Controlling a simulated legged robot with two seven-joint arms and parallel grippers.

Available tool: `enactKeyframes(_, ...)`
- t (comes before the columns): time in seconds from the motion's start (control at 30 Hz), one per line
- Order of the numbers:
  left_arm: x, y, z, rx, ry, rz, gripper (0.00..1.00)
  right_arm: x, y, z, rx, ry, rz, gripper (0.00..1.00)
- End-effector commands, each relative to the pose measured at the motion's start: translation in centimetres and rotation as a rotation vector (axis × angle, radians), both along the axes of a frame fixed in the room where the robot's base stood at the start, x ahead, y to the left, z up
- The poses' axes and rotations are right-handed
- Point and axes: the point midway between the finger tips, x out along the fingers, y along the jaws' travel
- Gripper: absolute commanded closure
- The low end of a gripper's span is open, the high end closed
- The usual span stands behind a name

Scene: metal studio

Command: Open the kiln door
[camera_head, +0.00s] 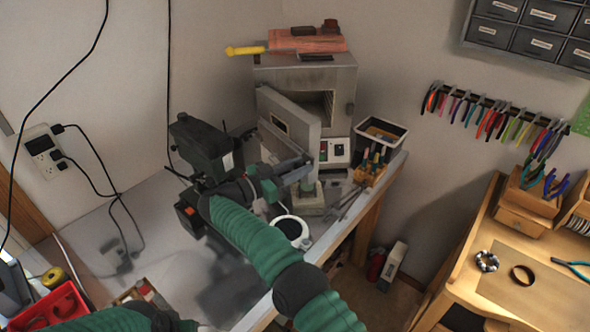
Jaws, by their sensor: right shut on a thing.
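The grey kiln (343,78) stands at the back of the light worktable. Its door (289,117) is partly open, swung out toward me and the left, and a dark part of the chamber shows at the right of it. My right gripper (304,171) is at the lower front of the door, shut on what looks like the door handle; the fingers and wrist hide most of the contact. Only a green part of my left arm shows at the bottom left; its gripper is out of view.
A dark machine (203,147) stands left of the door, close to my right wrist. A tool holder (369,170) and a black bin (381,133) stand right of the kiln. A yellow-handled tool (246,50) and reddish bricks (308,42) lie on top. A wooden bench (490,312) is at right.

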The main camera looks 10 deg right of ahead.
Motion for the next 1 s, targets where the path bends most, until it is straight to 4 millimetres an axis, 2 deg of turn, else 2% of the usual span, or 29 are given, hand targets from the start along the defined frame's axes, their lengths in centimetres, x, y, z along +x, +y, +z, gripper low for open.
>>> enactKeyframes(0.3, 0.0, 0.0, 0.0, 0.000, 0.000, 0.000, 0.64, -0.1, 0.4, 0.2, -0.003, -0.004, 0.005, 1.00)
enactKeyframes(0.33, 0.0, 0.0, 0.0, 0.000, 0.000, 0.000, 0.64, -0.1, 0.4, 0.2, -0.003, -0.004, 0.005, 0.69)
enactKeyframes(0.37, 0.0, 0.0, 0.0, 0.000, 0.000, 0.001, 0.64, -0.1, 0.4, 0.2, -0.002, -0.003, 0.004, 0.65)
enactKeyframes(0.83, 0.0, 0.0, 0.0, 0.000, 0.000, 0.000, 0.64, -0.1, 0.2, 0.0, 0.000, 0.000, 0.001, 0.65)
enactKeyframes(1.0, 0.0, 0.0, -0.6, 0.000, 0.000, 0.000, 0.64, 0.0, 0.3, 1.4, 0.002, -0.004, 0.000, 0.65)
